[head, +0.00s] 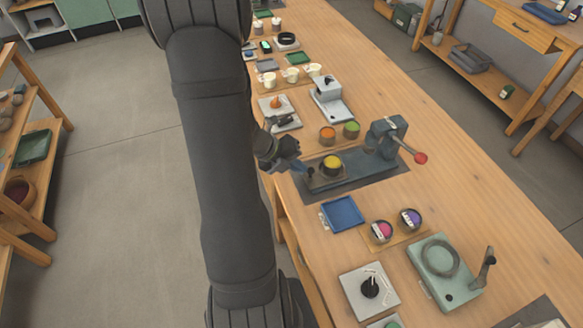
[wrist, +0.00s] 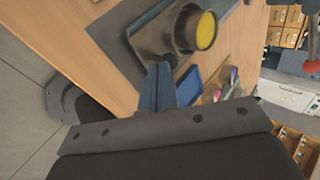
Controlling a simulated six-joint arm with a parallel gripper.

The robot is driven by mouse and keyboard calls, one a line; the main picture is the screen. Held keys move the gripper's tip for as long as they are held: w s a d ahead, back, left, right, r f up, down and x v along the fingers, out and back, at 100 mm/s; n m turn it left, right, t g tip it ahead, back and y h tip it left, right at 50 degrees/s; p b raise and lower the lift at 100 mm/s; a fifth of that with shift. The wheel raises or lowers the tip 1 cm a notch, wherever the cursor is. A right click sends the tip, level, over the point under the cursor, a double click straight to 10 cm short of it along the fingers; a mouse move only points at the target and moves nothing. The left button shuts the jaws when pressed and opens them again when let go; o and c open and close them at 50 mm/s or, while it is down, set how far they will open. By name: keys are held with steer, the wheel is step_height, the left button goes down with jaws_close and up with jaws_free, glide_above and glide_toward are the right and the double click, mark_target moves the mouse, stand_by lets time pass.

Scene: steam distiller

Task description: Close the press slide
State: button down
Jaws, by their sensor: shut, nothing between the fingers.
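The press (head: 388,136) is a grey machine with a red-knobbed lever, standing at the right end of a dark base plate on the bench. The press slide (head: 324,182) sits out at the left part of this base, apart from the press head. It carries a round holder with a yellow-topped cup (head: 331,162). In the wrist view the slide (wrist: 150,42) and yellow cup (wrist: 206,30) show ahead of the fingers. My gripper (head: 304,170) is shut and empty at the slide's left end; its blue fingers (wrist: 158,82) show together. I cannot tell whether they touch the slide.
Orange (head: 327,133) and green (head: 351,129) cups stand behind the slide. A blue tray (head: 342,213) and two labelled jars (head: 382,231) lie in front. A green device (head: 445,270) stands nearer the bench's front. The base between slide and press head looks clear.

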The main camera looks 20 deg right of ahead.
mark_target(334, 162)
steer(key=d, duration=1.2)
steer(key=shift+d, duration=0.1)
steer(key=shift+r, duration=0.1)
steer(key=shift+w+a, duration=0.1)
steer(key=shift+a, duration=0.35)
steer(key=a, duration=0.2)
steer(key=shift+w+a+r, duration=0.3)
steer(key=shift+a, duration=0.1)
steer(key=v, duration=1)
steer(key=shift+a, duration=0.3)
